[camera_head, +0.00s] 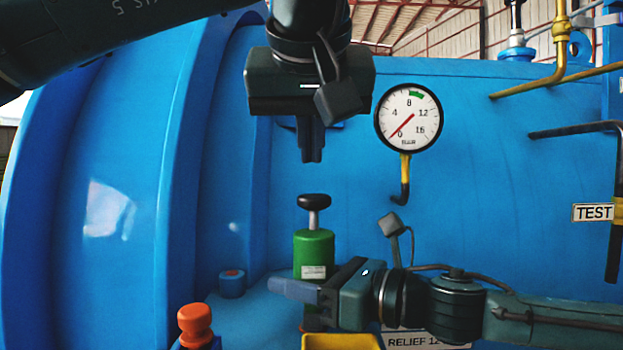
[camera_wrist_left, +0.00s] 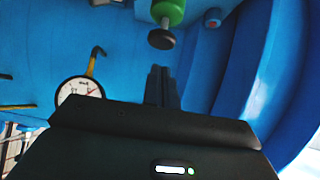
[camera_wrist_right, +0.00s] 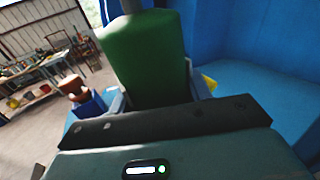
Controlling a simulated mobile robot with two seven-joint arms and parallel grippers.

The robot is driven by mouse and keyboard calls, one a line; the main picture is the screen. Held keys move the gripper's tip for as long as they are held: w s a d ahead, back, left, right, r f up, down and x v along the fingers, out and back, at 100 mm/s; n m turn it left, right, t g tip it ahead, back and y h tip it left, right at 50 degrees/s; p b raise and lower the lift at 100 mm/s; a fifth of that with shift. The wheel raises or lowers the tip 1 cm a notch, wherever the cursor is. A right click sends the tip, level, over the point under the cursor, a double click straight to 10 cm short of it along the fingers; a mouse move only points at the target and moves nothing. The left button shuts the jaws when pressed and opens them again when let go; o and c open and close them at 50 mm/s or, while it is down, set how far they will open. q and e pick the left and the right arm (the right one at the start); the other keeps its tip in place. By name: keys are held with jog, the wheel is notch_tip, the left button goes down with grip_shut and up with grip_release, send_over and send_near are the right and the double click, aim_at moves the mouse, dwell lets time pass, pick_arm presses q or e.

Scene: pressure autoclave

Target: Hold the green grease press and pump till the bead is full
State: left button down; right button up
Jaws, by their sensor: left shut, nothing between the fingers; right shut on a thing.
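The green grease press (camera_head: 313,252) stands upright in the head view, with a black knob (camera_head: 314,202) on a short rod at its top. My right gripper (camera_head: 300,288) is shut around the lower part of its green body, which fills the right wrist view (camera_wrist_right: 145,60). My left gripper (camera_head: 312,158) is shut and empty, pointing down above the knob with a clear gap. The left wrist view shows the closed fingers (camera_wrist_left: 160,88) and the knob (camera_wrist_left: 161,39) apart from them. The grease bead cannot be made out.
A round gauge (camera_head: 408,117) on the blue vessel (camera_head: 320,170) has its red needle near 0. A yellow container (camera_head: 342,342) sits below the press. An orange knob (camera_head: 195,322) stands at lower left. A TEST label (camera_head: 593,212) hangs at the right.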

pick_arm(q)
jog(key=v, duration=0.7)
dwell(1.2)
jog(key=shift+d+r, duration=0.1)
jog(key=shift+r, duration=1.1)
jog(key=shift+w+f, duration=0.1)
send_over(313, 195)
jog(key=s, duration=0.2)
jog(key=f, duration=0.7)
jog(key=shift+s+f, duration=0.2)
notch_tip(313, 195, down, 2)
jog(key=shift+s+f, duration=0.1)
jog(key=shift+f, duration=0.65)
jog(key=shift+f, duration=0.1)
